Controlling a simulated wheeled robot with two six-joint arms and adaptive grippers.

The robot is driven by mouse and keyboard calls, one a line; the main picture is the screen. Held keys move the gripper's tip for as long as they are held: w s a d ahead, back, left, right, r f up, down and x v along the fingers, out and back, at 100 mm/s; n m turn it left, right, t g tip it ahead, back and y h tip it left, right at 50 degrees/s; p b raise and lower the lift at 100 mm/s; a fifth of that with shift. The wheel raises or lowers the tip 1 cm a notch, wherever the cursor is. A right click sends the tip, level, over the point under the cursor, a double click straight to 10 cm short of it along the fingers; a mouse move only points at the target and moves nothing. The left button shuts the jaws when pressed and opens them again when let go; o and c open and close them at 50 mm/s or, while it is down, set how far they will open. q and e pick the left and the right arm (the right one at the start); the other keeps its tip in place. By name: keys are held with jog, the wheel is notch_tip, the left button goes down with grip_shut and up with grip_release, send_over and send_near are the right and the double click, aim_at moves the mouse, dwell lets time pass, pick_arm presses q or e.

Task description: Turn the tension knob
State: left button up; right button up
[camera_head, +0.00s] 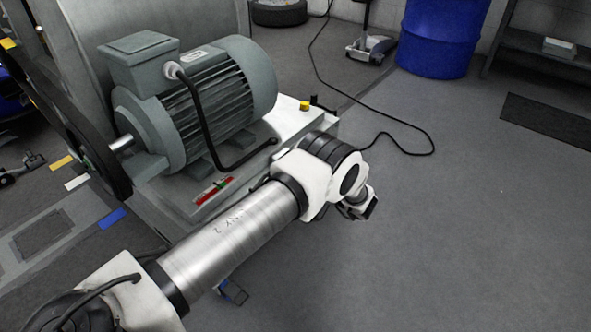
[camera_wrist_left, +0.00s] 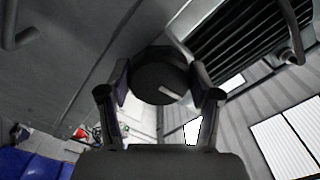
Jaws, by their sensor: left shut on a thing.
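The tension knob (camera_wrist_left: 155,84) is a dark round knob with a pale pointer line, seen in the left wrist view. My left gripper (camera_wrist_left: 162,92) has one finger on each side of it and is shut on it. The pointer line slants down to the right in that view. In the head view my left arm reaches across from the lower left, in front of the machine base. The knob cannot be made out there. My right gripper does not show in either view.
A grey finned motor (camera_head: 190,105) stands on the pale machine base (camera_head: 300,122), with a black cable looping from it. A yellow button (camera_head: 304,104) is on the base top. A blue barrel (camera_head: 440,35) stands at the back. The floor at right is clear.

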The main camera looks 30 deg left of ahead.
pick_arm(q)
jog(key=shift+m, duration=0.4)
jog(key=o, duration=1.1)
jog(key=shift+o, duration=0.2)
jog(key=s+d, duration=0.1)
jog(key=d, duration=1.1)
